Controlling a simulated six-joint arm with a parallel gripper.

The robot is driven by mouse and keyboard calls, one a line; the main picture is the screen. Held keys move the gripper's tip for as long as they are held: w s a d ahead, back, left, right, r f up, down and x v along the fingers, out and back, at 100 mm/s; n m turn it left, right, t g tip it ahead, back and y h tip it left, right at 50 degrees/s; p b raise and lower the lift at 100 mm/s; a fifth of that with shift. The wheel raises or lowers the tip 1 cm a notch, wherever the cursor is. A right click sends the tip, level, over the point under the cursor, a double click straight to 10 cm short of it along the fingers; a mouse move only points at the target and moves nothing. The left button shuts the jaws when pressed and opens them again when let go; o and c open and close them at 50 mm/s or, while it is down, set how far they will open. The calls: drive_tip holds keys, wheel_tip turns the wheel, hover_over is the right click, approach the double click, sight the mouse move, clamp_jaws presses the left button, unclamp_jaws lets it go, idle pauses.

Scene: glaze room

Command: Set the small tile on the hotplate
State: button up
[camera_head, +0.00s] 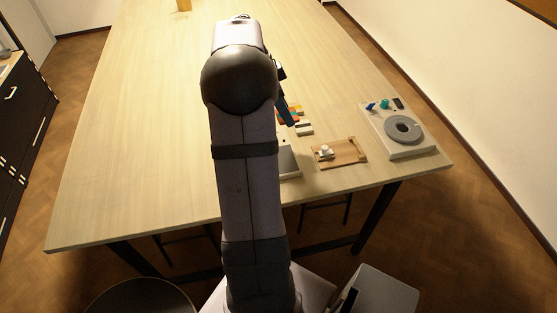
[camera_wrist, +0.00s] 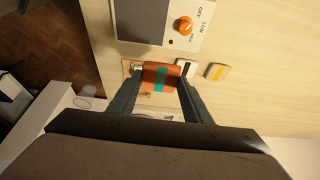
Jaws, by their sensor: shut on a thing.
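The small tile (camera_wrist: 148,76) is orange with a teal band. My gripper (camera_wrist: 160,80) is shut on it, with one finger at each side in the wrist view. Whether the tile is clear of the table I cannot tell. The hotplate (camera_wrist: 193,38) has a pale body, a dark square plate and an orange knob marked OFF and LOW. It lies beyond the tile in the wrist view, apart from it. In the head view the hotplate (camera_head: 289,162) is partly hidden behind my arm, and my gripper (camera_head: 289,113) is above the tile group.
A wooden board (camera_head: 347,151) with a small white object and a device with a grey disc (camera_head: 403,142) stand to the right. The left tabletop (camera_head: 140,150) is clear.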

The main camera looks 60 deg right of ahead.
drive_tip(key=s+a, duration=0.1)
drive_tip(key=a, duration=0.5)
drive_tip(key=p, duration=0.3)
approach(289, 166)
drive_tip(key=shift+w+d+f, duration=0.3)
drive_tip(key=shift+d+f, duration=0.1)
drive_tip(key=shift+f, duration=0.35)
drive_tip(key=shift+w+d+f, duration=0.25)
drive_tip(key=shift+d+f, duration=0.15)
drive_tip(key=shift+f, duration=0.35)
drive_tip(key=shift+w+d+f, duration=0.3)
drive_tip(key=shift+d+f, duration=0.1)
drive_tip(key=shift+f, duration=0.7)
drive_tip(key=shift+f+b, duration=0.15)
drive_tip(key=shift+b, duration=0.2)
drive_tip(key=o, duration=1.1)
